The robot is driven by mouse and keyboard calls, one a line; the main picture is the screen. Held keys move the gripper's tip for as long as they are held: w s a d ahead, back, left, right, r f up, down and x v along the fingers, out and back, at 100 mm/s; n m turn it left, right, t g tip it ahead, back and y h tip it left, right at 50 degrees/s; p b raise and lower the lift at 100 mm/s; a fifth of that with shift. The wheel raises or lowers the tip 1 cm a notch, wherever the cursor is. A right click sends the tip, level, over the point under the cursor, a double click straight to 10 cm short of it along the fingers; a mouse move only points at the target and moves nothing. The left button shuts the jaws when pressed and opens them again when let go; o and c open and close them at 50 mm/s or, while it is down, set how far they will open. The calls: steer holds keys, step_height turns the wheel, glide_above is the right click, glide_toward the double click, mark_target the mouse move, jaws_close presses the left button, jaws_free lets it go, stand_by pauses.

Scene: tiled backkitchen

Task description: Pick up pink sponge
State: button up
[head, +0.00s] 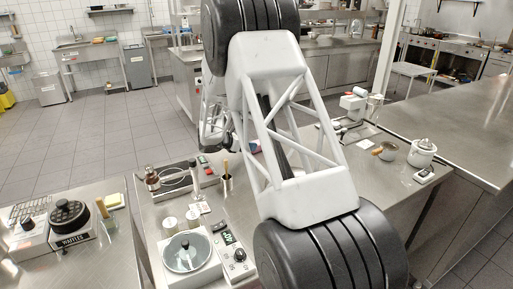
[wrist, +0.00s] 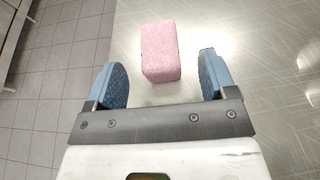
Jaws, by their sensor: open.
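The pink sponge (wrist: 161,52) is a rounded block lying on the steel counter, near the counter's left edge in the wrist view. My gripper (wrist: 161,82) is open, with one blue finger at the left and one at the right. The sponge lies just beyond and between the fingertips, and neither finger appears to touch it. The left finger hangs over the edge side of the counter. In the head view my arm covers the middle of the counter, and I cannot make out the sponge there.
The steel counter (wrist: 255,85) is bare to the right of the sponge; tiled floor (wrist: 55,80) lies left of its edge. In the head view, a scale with a round pan (head: 190,253), a waffle maker (head: 70,222), a small pot (head: 386,151) and a white lidded jar (head: 422,153) stand around my arm.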

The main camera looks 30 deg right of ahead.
steer(key=shift+d, duration=0.25)
steer(key=shift+x, duration=2.45)
steer(key=shift+w, duration=0.1)
steer(key=c, duration=1)
steer(key=shift+r, duration=5)
